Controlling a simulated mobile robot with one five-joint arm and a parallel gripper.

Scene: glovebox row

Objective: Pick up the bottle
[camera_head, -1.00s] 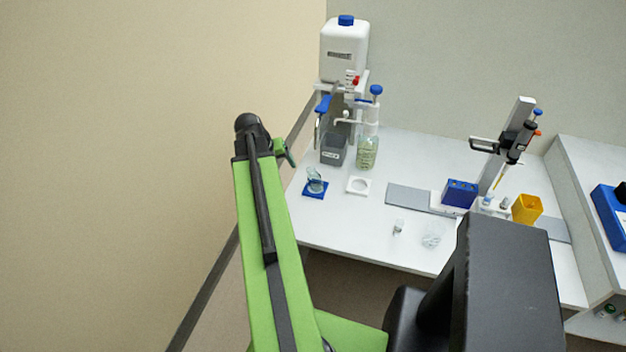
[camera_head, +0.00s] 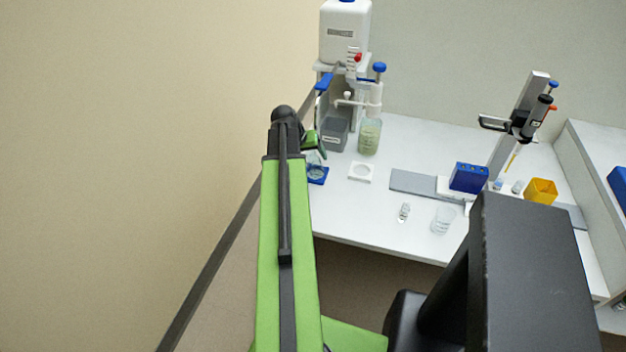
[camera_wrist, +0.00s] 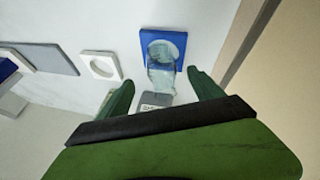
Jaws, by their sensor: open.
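A small clear glass bottle (camera_head: 315,168) is at a blue square holder (camera_head: 319,180) on the left of the bench, partly hidden behind my gripper. In the wrist view the clear bottle (camera_wrist: 162,76) shows against the blue holder (camera_wrist: 177,38), between and just beyond my fingertips. My gripper (camera_wrist: 160,78) is open, with one green finger on each side of the bottle's near end. No contact shows. In the head view my gripper (camera_head: 314,142) is above the bench's left edge, partly hidden by my arm.
Behind stand a grey box (camera_head: 335,133), a dispenser bottle (camera_head: 369,137) and a white canister (camera_head: 344,33). A white ring holder (camera_head: 361,172) is right of the bottle. A vial (camera_head: 404,212), beaker (camera_head: 442,220) and pipette stand (camera_head: 518,125) are farther right. A wall is left.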

